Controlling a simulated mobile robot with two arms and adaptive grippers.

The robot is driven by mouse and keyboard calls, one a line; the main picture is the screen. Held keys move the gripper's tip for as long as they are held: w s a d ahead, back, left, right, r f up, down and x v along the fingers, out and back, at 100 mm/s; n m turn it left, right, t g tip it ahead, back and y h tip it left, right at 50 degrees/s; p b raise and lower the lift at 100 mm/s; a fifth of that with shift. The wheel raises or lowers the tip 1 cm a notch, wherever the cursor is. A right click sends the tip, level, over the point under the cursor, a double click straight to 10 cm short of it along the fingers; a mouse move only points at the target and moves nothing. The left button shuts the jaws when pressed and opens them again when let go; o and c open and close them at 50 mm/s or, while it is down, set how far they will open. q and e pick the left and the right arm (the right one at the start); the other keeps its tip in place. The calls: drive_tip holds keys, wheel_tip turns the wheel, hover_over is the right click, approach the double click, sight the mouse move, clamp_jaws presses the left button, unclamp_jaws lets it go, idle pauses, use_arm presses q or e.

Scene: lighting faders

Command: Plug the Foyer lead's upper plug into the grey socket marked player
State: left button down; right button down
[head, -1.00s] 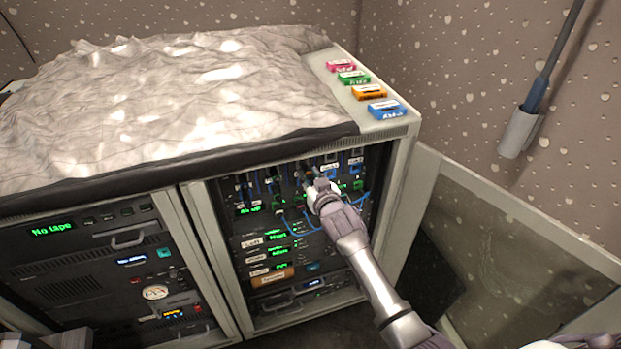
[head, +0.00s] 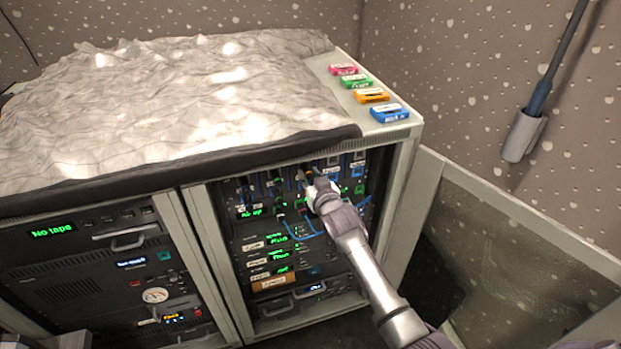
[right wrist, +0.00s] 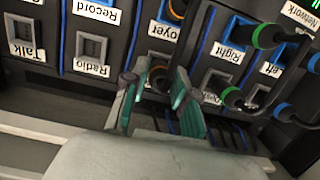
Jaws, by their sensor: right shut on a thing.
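My right gripper (head: 313,178) is at the upper part of the right rack bay. In the right wrist view its fingers (right wrist: 155,95) are shut on a dark plug with an orange ring (right wrist: 158,74), at the panel by the label ending "oyer" (right wrist: 163,30). I cannot tell whether this plug is seated in a socket. Another orange-ringed plug (right wrist: 178,8) shows at the top edge of that view, where labels appear upside down. A grey socket (right wrist: 216,82) sits right of the fingers; its label is partly hidden, so I cannot read it.
Green-ringed plugs (right wrist: 262,37) with cables crowd the panel on the right. A grey socket marked Radio (right wrist: 92,47) is on the left. Blue leads (head: 305,233) hang across the bay. Coloured cartridges (head: 371,96) lie on the cabinet top beside a crumpled grey cover (head: 170,100).

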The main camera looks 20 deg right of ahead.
drive_tip(key=shift+r, duration=0.2)
drive_tip(key=c, duration=1.4)
unclamp_jaws()
drive_tip(key=shift+w, duration=0.1)
drive_tip(key=o, duration=0.6)
drive_tip(key=shift+w+f, duration=0.1)
drive_tip(key=shift+f, duration=0.1)
drive_tip(key=shift+c, duration=0.2)
